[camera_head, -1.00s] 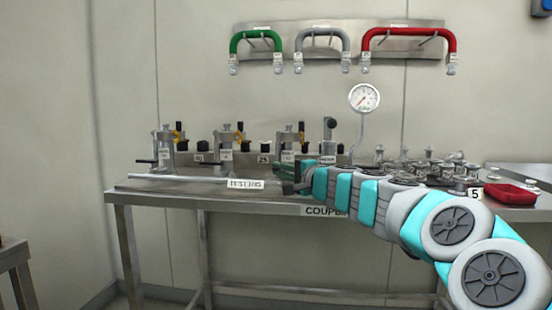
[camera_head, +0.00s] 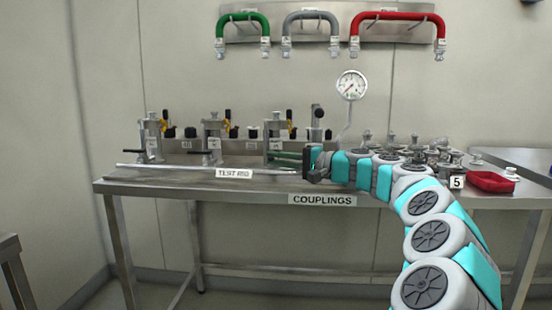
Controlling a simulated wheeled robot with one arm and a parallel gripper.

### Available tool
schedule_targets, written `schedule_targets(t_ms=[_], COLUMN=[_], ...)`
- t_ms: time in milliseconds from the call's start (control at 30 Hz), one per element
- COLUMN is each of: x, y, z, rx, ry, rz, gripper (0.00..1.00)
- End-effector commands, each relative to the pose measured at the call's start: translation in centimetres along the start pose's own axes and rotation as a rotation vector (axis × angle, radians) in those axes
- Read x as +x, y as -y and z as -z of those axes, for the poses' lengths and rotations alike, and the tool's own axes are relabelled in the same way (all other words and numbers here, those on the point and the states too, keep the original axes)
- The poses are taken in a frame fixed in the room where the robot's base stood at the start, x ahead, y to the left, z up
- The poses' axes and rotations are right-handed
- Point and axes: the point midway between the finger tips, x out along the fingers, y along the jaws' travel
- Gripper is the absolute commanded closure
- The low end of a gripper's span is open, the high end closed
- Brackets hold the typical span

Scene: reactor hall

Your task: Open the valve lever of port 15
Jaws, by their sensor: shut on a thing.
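Several grey metal clamp-like fittings stand in a row on the test rig at the back left of the bench: left (camera_head: 152,138), middle (camera_head: 214,135) and right (camera_head: 277,137). Black lever handles show at the left one (camera_head: 134,158) and the middle one (camera_head: 200,153). Their small tags are too blurred to read, so I cannot tell which is port 15. My gripper (camera_head: 308,162) is at the rig's right end, near the front of the bench, right of the right fitting. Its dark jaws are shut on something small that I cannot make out.
A round gauge (camera_head: 351,85) stands on a thin bent pipe behind my arm. Green, grey and red hoses (camera_head: 400,16) hang on the wall.

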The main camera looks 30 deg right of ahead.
Motion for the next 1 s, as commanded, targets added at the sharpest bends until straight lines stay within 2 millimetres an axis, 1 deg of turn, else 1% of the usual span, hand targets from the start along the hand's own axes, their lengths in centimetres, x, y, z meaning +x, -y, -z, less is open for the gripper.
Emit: schedule_targets(t_ms=[33, 367, 400, 500, 833, 933, 1000], x=[-0.1, -0.1, -0.1, -0.1, -0.3, -1.1, -2.0], y=[0.0, 0.0, 0.0, 0.0, 0.0, 0.0, 0.0], z=[0.2, 0.2, 0.2, 0.2, 0.1, 0.1, 0.1], rx=[0.001, 0.001, 0.001, 0.000, 0.000, -0.001, -0.001], ry=[-0.005, -0.005, -0.005, -0.004, -0.001, -0.001, -0.001], rz=[0.000, 0.001, 0.001, 0.001, 0.001, 0.001, 0.002], gripper=[1.00, 1.00, 0.86, 0.76, 0.76, 0.76, 0.76])
